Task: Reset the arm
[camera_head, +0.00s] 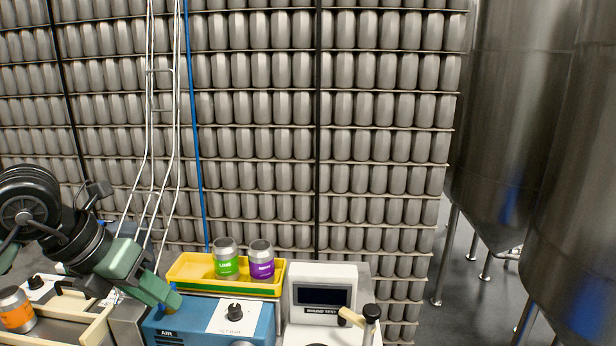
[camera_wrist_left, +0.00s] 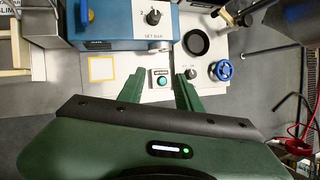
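My left gripper (camera_head: 165,298) comes in from the left in the head view, dark green, just left of the blue unit (camera_head: 209,323) labelled AIR. In the left wrist view its two green fingers (camera_wrist_left: 158,88) stand apart with nothing held between them. Below the gap is a white panel (camera_wrist_left: 128,92) with a small green push button (camera_wrist_left: 159,80). The right gripper does not show in either view.
A yellow tray (camera_head: 190,270) holds a green-labelled can (camera_head: 226,262) and a purple-labelled can (camera_head: 262,265). A white ROUND TEST unit (camera_head: 323,274) stands right of it. An orange-labelled can (camera_head: 16,312) is at far left. A blue handwheel (camera_wrist_left: 223,70) is on the panel.

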